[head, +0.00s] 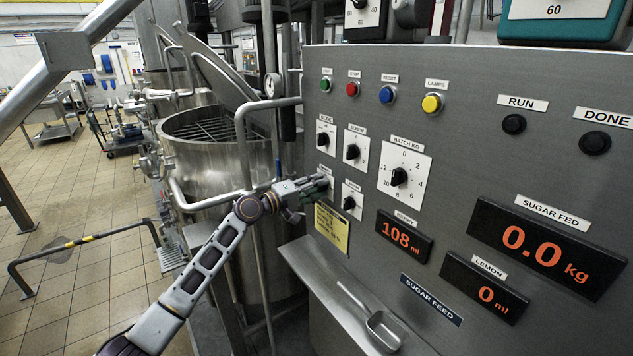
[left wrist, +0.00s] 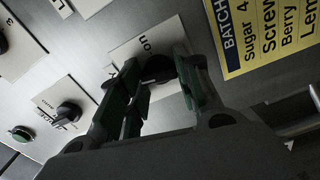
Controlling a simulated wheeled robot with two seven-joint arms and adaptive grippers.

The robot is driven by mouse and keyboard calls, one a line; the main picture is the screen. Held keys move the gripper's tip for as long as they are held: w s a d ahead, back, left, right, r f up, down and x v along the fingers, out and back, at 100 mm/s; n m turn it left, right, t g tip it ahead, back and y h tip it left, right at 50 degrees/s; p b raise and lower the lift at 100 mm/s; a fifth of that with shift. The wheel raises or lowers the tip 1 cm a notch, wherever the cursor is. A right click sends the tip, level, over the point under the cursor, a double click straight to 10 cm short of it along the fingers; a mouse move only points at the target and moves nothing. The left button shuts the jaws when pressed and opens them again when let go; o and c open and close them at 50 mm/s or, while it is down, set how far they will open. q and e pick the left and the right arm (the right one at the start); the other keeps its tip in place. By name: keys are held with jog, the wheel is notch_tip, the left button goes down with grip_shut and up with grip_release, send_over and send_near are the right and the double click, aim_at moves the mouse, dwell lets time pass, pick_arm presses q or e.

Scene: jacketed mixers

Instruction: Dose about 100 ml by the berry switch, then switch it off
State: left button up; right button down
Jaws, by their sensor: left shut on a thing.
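My left gripper (head: 322,186) is at the left side of the grey control panel. Its fingers (left wrist: 160,95) are shut on the dark knob of the berry switch (left wrist: 157,68), whose white plate with "on" shows in the left wrist view. The gripper covers most of this switch in the head view, and I cannot tell the knob's exact angle. An orange display (head: 404,237) reads 108 ml; its small label is hard to read. The lemon display (head: 484,293) reads 0 ml. My right gripper is not in view.
The lemon switch (head: 350,203) sits close to the right of my gripper, with the mode (head: 324,139) and screw (head: 352,152) switches above. A yellow recipe card (head: 331,227) is just below. A metal scoop (head: 382,328) lies on a ledge. A steel vessel (head: 200,165) stands left.

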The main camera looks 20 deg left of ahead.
pick_arm(q)
jog(key=shift+a+n+p, duration=0.1)
jog(key=shift+n+p, duration=0.7)
jog(key=shift+n, duration=0.3)
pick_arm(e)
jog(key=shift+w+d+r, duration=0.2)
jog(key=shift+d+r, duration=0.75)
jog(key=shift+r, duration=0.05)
pick_arm(q)
jog(key=o, duration=0.8)
jog(key=shift+o, duration=1.1)
jog(key=v, duration=1.2)
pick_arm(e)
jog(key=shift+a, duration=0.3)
